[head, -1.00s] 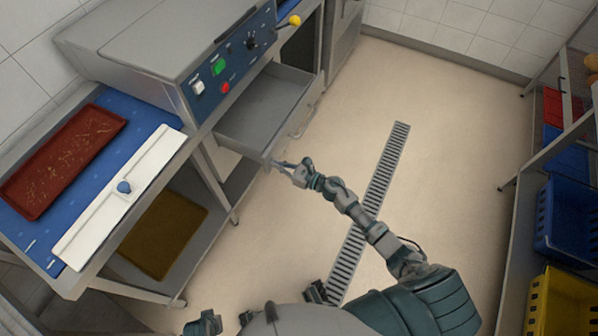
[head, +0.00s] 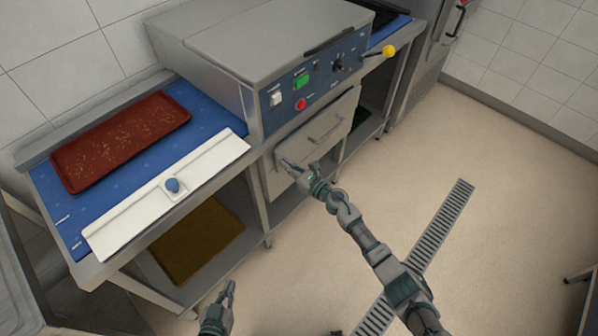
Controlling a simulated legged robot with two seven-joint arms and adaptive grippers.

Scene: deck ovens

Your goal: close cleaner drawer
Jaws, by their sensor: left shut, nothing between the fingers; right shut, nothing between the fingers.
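The cleaner drawer (head: 325,128) is a grey metal front with a bar handle, set under the control panel of the grey machine (head: 262,42). Its front now sits close under the panel and no open interior shows. I cannot tell whether a small gap is left. My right gripper (head: 290,166) is shut and empty, with its fingertips at the lower left part of the drawer front, seemingly touching it. My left gripper (head: 229,290) is shut and empty, low in the view, in front of the table's lower shelf and apart from the drawer.
A brown mat (head: 195,243) lies on the lower shelf. The floor around the drain grate (head: 440,230) is clear.

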